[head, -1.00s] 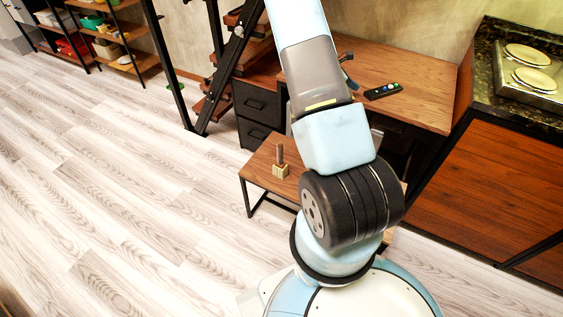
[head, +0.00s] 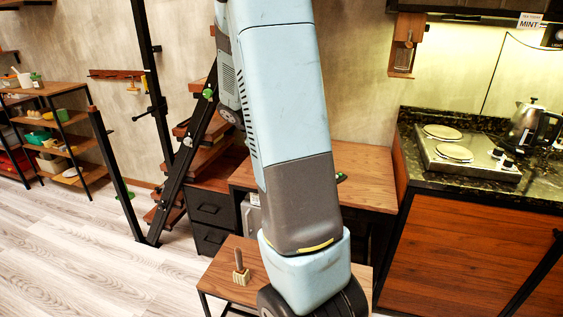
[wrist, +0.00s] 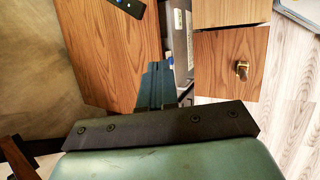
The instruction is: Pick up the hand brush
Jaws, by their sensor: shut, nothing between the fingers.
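The hand brush (head: 240,268) stands upright on a low wooden side table (head: 222,276), with its pale bristle block down and its brown handle up. It also shows in the wrist view (wrist: 242,69), at the right, seen from above on the table (wrist: 213,78). My gripper (wrist: 158,70) is shut and empty in the wrist view. It points down over the gap beside the desk, left of the brush and apart from it. In the head view my gripper does not show; my arm fills the middle.
A wooden desk (head: 365,165) stands behind the low table, with a dark remote (wrist: 130,6) on it. Dark drawers (head: 212,208) and a steep stair (head: 190,150) are left of it. A counter with a hob (head: 465,155) and kettle (head: 533,125) stands right. The floor (head: 100,250) is open at left.

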